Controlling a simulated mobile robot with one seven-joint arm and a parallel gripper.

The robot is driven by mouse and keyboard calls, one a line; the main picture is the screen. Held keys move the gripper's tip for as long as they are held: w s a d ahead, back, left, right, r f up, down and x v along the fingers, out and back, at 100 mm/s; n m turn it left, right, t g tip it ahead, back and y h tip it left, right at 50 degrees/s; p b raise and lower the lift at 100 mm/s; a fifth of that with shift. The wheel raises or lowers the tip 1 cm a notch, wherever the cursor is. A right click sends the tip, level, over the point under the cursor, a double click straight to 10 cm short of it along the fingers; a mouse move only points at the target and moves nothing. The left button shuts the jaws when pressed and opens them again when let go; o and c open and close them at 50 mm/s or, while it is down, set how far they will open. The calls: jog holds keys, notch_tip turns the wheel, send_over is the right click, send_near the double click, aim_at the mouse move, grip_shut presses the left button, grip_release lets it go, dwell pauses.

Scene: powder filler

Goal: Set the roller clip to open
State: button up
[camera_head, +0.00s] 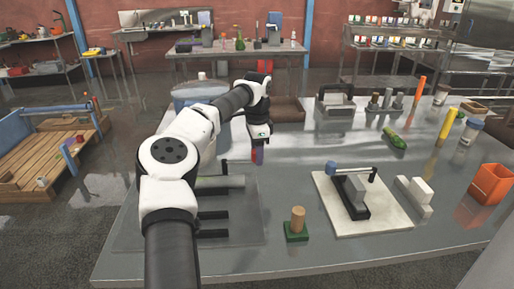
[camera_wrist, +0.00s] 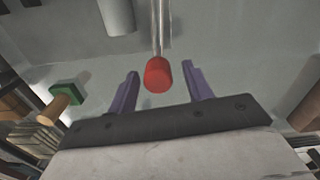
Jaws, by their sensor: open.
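A red knob (camera_wrist: 157,75) on the end of a thin metal rod (camera_wrist: 161,28) shows in the wrist view; I cannot tell for sure that it belongs to the roller clip. My gripper (camera_wrist: 158,88) is open, its purple fingers apart on either side of the knob, with gaps on both sides. In the head view my gripper (camera_head: 258,156) points down over the table, beside a clear plate (camera_head: 150,232) with black bars (camera_head: 212,214). A pale roller (camera_head: 220,182) lies there, partly hidden by my arm.
A green block with a wooden peg (camera_head: 297,222) stands near the front edge; it also shows in the wrist view (camera_wrist: 62,100). A white board (camera_head: 390,213) with a black fixture lies to the right. An orange bin (camera_head: 490,184) stands at the far right.

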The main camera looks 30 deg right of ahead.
notch_tip(320, 180, up, 14)
dwell(0.5)
jog(key=shift+f, duration=0.1)
